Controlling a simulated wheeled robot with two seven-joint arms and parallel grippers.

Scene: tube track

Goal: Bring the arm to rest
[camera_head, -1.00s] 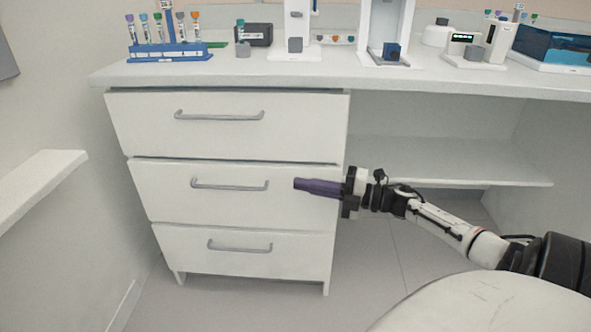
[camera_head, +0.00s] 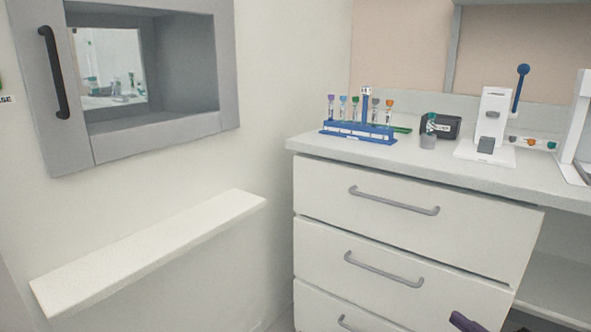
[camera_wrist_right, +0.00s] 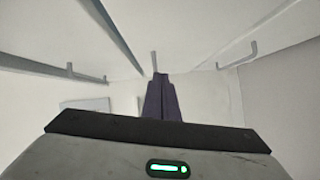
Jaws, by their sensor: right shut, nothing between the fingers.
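My right gripper (camera_head: 466,322) shows only as purple fingertips at the bottom right edge of the head view, in front of the drawer cabinet. In the right wrist view its purple fingers (camera_wrist_right: 161,98) lie together, shut and empty. The rest of the right arm is out of the head view. My left gripper is not in view.
The white drawer cabinet (camera_head: 420,225) with grey handles stands on the right. On its counter are a blue tube rack (camera_head: 357,133) and a small white device (camera_head: 490,125). A wall shelf (camera_head: 150,250) and a grey-framed hatch (camera_head: 165,135) are on the left.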

